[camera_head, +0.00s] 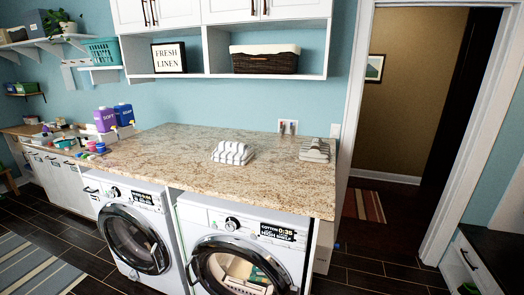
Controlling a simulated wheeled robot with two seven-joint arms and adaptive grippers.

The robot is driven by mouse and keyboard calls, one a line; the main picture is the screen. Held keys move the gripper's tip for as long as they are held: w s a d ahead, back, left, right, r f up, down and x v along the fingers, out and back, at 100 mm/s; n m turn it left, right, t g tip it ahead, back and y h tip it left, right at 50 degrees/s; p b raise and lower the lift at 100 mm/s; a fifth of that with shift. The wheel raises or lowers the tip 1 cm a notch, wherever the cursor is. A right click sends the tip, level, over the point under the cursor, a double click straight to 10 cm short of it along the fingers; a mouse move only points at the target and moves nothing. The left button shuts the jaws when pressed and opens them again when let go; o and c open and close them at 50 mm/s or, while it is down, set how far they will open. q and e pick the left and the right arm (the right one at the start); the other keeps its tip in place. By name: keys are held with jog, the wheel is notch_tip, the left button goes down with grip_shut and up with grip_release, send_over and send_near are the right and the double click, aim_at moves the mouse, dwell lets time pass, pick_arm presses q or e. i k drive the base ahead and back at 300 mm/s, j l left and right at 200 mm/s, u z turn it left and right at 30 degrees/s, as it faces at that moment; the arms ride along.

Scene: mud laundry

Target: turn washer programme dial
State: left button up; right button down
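Two white front-loading machines stand under the stone counter in the head view. The left machine (172,212) has a round dial (115,191) beside a dark display. The right machine (187,212) has a black-and-silver dial (231,223) left of a display (277,231) that appears to read cotton 0:35. Both round doors look shut, and light-coloured contents show through the right machine's window (241,270). I cannot tell from labels which machine is the washer. Neither of my grippers is in view.
Dark tiled floor in front is mostly clear, with a striped rug (35,268) at left. A doorway opens at right.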

aim_at(115, 192)
jog(key=u, duration=1.3)
